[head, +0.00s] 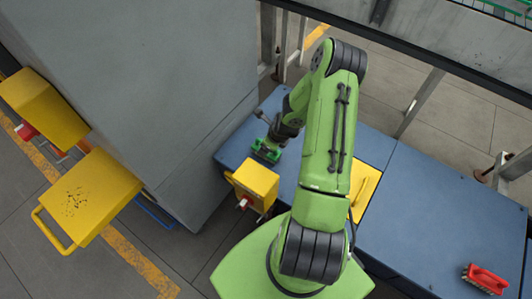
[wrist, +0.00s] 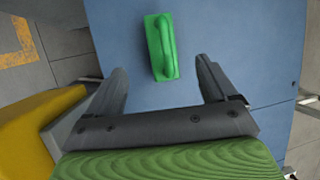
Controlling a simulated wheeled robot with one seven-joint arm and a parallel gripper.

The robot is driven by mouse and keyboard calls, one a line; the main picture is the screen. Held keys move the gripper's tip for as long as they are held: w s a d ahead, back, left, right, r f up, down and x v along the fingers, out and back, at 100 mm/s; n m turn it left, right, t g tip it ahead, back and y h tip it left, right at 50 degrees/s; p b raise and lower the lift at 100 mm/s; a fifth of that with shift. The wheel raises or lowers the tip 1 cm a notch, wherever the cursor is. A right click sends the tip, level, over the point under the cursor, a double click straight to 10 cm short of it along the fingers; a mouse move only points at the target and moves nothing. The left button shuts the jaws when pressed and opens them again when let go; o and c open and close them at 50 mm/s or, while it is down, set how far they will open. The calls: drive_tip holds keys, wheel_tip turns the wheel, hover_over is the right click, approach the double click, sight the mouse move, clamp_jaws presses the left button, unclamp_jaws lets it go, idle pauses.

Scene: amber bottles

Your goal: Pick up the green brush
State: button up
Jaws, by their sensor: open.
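The green brush (wrist: 162,48) lies on the blue table top in the wrist view, its long raised handle running roughly up and down the picture. My gripper (wrist: 160,66) is open and empty, with one dark finger on each side. The brush lies beyond and between the fingertips, with its lower end near their level and a gap on both sides. In the head view my gripper (head: 265,153) is low over the far left part of the table.
The blue table (head: 410,205) has clear room on the right. A red brush (head: 485,279) lies at its lower right. A yellow box (head: 256,180) sits close to my gripper. A large grey cabinet (head: 150,80) stands at the left, and a grey railing runs behind.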

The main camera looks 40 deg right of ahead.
drive_tip(key=b+x, duration=0.3)
drive_tip(key=x, duration=0.8)
drive_tip(key=shift+s+b, duration=0.1)
drive_tip(key=shift+b, duration=0.2)
drive_tip(key=shift+r, duration=0.15)
drive_tip(key=c, duration=1.2)
